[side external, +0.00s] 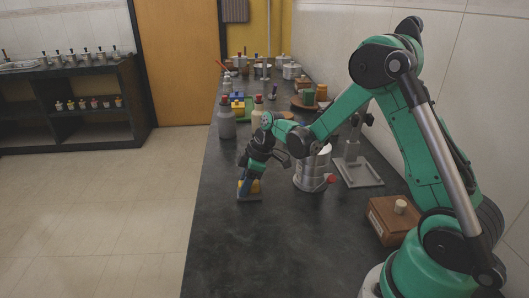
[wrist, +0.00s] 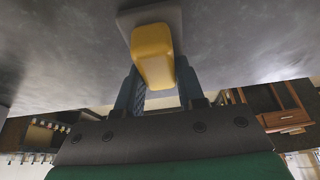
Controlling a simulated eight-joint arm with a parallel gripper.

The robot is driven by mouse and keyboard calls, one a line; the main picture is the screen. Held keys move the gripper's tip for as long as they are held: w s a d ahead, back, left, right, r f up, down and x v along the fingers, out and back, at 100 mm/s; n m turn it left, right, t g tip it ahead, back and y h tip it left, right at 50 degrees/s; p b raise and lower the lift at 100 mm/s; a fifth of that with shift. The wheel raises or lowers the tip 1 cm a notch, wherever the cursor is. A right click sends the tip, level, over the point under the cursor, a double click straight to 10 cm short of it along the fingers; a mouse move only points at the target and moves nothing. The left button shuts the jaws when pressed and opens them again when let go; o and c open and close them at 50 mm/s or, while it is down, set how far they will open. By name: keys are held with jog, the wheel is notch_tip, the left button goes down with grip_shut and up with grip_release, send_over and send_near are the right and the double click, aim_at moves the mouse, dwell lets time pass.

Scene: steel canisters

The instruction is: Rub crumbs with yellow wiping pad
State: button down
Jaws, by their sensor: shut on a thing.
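The yellow wiping pad (side external: 254,188) is at the front left part of the dark counter in the side view, with a grey base (side external: 250,197) under it. My gripper (side external: 249,186) points down and is shut on the pad. In the wrist view the yellow pad (wrist: 153,55) sits between my gripper's fingers (wrist: 155,88), and its flat grey base (wrist: 160,17) faces the dark counter. I cannot tell whether the base touches the counter. No crumbs can be made out in either view.
A steel canister (side external: 312,170) with a red knob stands right of my gripper. A metal stand (side external: 358,172) and a wooden box (side external: 391,219) are further right. Bottles (side external: 227,124) and more containers crowd the back. The counter's front (side external: 265,250) is clear.

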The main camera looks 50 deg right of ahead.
jog(key=shift+w+a, duration=1.95)
jog(key=shift+s+d, duration=2.45)
jog(key=shift+d, duration=0.05)
jog(key=shift+s+d+r, duration=0.1)
jog(key=shift+s+r, duration=0.05)
jog(key=shift+r, duration=3.85)
